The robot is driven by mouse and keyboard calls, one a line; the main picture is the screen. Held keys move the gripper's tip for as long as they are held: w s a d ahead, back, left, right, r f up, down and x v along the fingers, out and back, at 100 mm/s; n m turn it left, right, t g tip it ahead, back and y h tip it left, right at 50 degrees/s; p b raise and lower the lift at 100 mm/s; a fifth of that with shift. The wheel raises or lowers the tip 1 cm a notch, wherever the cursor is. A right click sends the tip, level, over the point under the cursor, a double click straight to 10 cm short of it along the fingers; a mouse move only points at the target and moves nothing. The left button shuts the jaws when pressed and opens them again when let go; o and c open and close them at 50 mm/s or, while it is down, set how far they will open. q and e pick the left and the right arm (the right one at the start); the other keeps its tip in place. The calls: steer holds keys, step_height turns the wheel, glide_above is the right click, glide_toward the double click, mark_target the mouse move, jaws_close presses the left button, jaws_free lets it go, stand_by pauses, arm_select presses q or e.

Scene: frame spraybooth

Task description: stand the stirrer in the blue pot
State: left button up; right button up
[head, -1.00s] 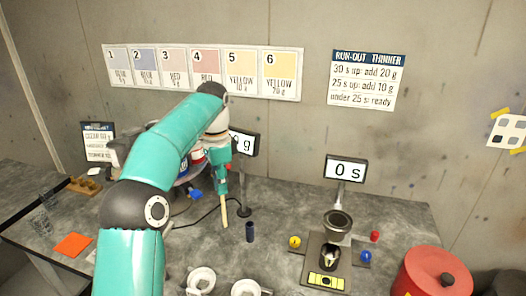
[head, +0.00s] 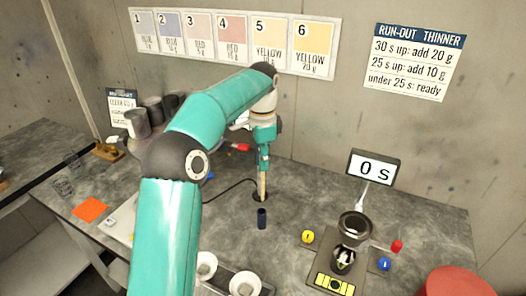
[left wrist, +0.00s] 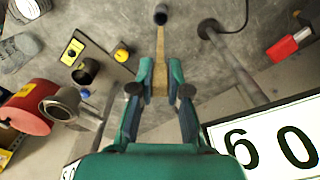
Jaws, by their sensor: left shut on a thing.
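The stirrer (head: 263,186) is a pale wooden stick hanging upright from my left gripper (head: 264,160), which is shut on its upper part. In the left wrist view the stirrer (left wrist: 160,50) extends from between the fingers of my left gripper (left wrist: 160,82). My right gripper is not in view.
A timer display (head: 371,168) stands behind a metal cup stand (head: 354,228). White cups (head: 243,282) stand at the front. A display reading 60 (left wrist: 270,140) is close to the gripper.

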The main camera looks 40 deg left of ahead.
arm_select(q)
glide_above(262, 190)
step_height(262, 190, down, 5)
steer(key=shift+w+a+f, duration=0.1)
steer(key=shift+a+f, duration=0.05)
step_height(262, 190, down, 4)
steer(key=b, duration=0.4)
steer(key=shift+f+b, duration=0.2)
steer(key=shift+b, duration=0.15)
steer(key=shift+f+b, duration=0.75)
steer(key=shift+f, duration=0.05)
steer(key=o, duration=0.8)
steer(key=shift+o, duration=0.2)
steer(key=shift+r+p, duration=0.1)
steer(key=shift+p, duration=0.3)
